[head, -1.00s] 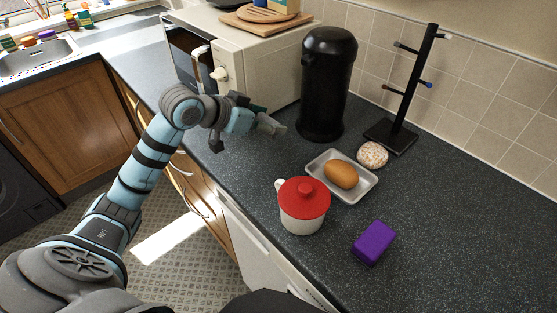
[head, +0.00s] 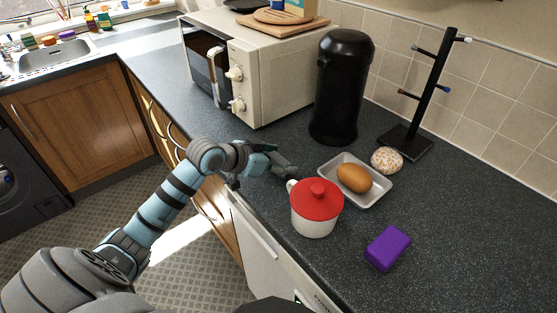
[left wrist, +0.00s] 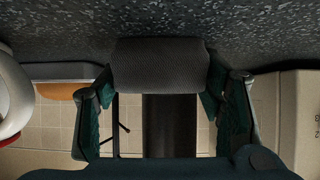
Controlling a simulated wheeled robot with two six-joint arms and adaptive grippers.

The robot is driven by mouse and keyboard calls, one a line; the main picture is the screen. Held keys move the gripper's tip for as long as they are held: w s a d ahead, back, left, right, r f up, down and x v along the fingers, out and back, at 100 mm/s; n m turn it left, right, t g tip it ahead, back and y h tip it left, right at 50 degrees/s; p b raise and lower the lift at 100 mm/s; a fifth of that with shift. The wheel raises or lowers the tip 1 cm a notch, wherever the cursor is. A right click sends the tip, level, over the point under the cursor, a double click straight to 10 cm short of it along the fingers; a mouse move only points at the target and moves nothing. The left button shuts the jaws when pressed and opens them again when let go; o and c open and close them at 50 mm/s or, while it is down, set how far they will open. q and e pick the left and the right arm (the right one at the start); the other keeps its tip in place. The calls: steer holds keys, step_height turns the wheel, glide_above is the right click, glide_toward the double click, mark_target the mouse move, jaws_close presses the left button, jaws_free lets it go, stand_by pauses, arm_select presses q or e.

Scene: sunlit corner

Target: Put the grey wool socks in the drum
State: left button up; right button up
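The grey wool socks are a dark grey knitted roll (left wrist: 160,66) between the fingers of my left gripper in the left wrist view. In the head view the socks (head: 284,170) show as a small grey shape at the tip of my left gripper (head: 273,164), low over the counter beside the red-lidded jug. The fingers are shut on the socks. A dark appliance (head: 22,195) stands under the counter at the far left edge of the head view, cut off by the frame. My right gripper is not in view.
The white jug with red lid (head: 316,210) stands close to the left gripper. Beyond are a tray (head: 378,195) with a bread roll, a speckled ball (head: 387,160), a black canister (head: 341,90), a microwave (head: 270,75) and a mug stand (head: 430,95). A purple block (head: 388,248) lies in front.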

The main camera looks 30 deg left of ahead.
arm_select(q)
steer(key=shift+o, duration=0.7)
